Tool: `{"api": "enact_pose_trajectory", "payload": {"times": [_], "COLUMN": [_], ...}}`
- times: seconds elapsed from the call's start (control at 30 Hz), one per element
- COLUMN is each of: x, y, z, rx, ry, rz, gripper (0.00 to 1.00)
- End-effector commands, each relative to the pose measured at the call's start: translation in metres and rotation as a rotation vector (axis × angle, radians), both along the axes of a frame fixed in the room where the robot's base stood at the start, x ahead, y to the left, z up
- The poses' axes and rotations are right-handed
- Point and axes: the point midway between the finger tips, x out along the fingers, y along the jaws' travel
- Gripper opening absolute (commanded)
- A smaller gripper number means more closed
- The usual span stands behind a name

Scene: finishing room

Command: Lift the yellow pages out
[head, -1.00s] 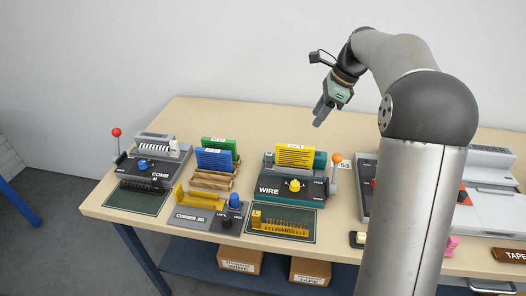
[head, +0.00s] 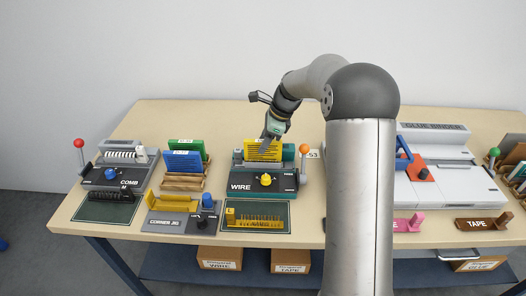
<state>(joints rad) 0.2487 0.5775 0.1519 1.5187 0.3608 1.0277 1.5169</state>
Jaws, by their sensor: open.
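The yellow pages (head: 256,151) stand upright in the teal and dark grey WIRE machine (head: 242,186), with dark lines across their face and a white label at the top. My gripper (head: 267,140) is open and points down at the upper right part of the yellow pages, overlapping them in the picture. I cannot tell whether its fingers are around the pages or in front of them. The gripper hides a part of the pages' right side.
Blue pages (head: 183,162) and green pages (head: 190,147) stand in a wooden rack to the left. The COMB machine (head: 122,172) is further left. An orange-knobbed lever (head: 304,149) rises at the WIRE machine's right. The GLUE BINDER (head: 438,150) stands right of my arm.

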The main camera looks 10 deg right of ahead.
Motion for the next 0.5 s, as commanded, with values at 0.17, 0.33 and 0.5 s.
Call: {"api": "enact_pose_trajectory", "payload": {"times": [0.17,0.33,0.5], "x": [0.002,0.003,0.003], "y": [0.009,0.011,0.011], "z": [-0.023,-0.029,-0.029], "rx": [0.0,0.0,0.0], "ry": [0.002,0.0,0.0], "rz": [0.001,0.001,0.001], "gripper": [0.42,0.42,0.42]}}
